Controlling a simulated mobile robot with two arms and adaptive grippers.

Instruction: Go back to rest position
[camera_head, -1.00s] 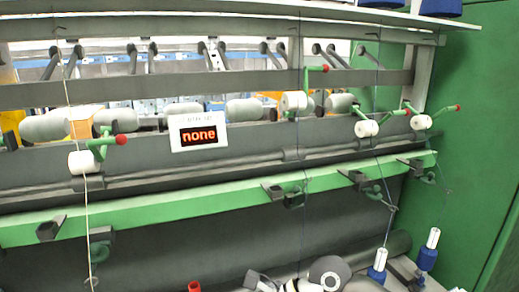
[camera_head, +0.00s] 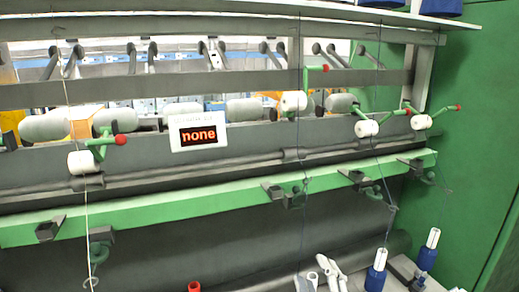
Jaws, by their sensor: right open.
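My right gripper (camera_head: 322,273) shows at the bottom edge of the head view, right of centre. Only its pale finger parts are in the picture, apart and with nothing seen between them; the rest is cut off by the lower edge. It is in front of the dark roller of the spinning frame and left of a blue-and-white bobbin (camera_head: 376,270). My left gripper is not in view.
A green rail (camera_head: 150,217) with dark clamps crosses the frame. Another bobbin (camera_head: 428,250) stands near the green side wall (camera_head: 470,130). A red-topped piece (camera_head: 194,286) is at the bottom.

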